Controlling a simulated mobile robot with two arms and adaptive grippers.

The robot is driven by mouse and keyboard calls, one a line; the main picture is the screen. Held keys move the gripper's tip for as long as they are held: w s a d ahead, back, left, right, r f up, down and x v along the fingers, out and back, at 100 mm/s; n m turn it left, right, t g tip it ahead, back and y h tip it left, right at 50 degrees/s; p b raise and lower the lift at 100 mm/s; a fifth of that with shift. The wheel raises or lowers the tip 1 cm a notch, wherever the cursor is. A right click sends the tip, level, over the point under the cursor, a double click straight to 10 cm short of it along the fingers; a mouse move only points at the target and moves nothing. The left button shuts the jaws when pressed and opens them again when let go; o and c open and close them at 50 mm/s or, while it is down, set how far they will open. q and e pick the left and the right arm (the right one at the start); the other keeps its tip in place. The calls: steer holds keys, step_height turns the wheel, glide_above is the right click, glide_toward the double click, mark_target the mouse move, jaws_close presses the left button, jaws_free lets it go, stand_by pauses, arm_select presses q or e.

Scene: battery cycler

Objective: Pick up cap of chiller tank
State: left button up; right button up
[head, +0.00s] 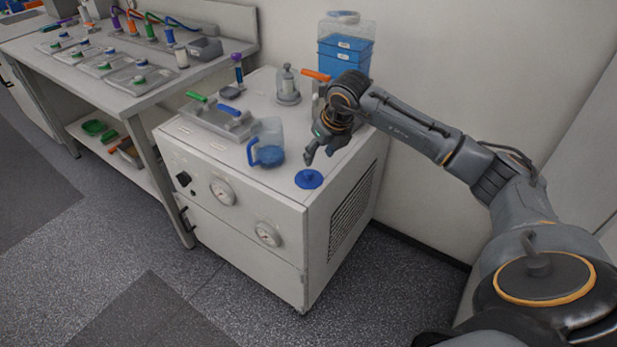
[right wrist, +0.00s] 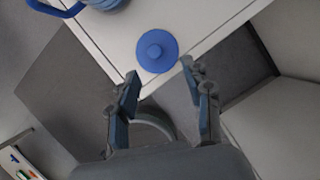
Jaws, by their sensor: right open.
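A round blue cap (head: 309,179) with a small central knob lies flat on the top of the white chiller cabinet (head: 250,285), near its front right corner. The cap also shows in the right wrist view (right wrist: 157,51), just beyond the fingertips. My right gripper (head: 318,153) is open and empty, above and a little behind the cap, apart from it. In the right wrist view its two fingers (right wrist: 160,72) are spread, with the cap ahead of the gap between them. My left gripper is not in view.
A clear jug with blue liquid (head: 267,149) stands left of the cap. Behind are a tray with valves (head: 217,120), a glass vessel (head: 288,88) and a blue container (head: 343,50). A bench with several trays (head: 120,65) stands at left.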

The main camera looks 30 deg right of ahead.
mark_target(309, 172)
steer(key=x, duration=0.3)
steer(key=p+x, duration=0.1)
steer(key=x, duration=0.4)
steer(key=shift+w+a+f, duration=0.1)
steer(key=shift+a+f, duration=0.3)
steer(key=c, duration=1)
steer(key=shift+r, duration=0.15)
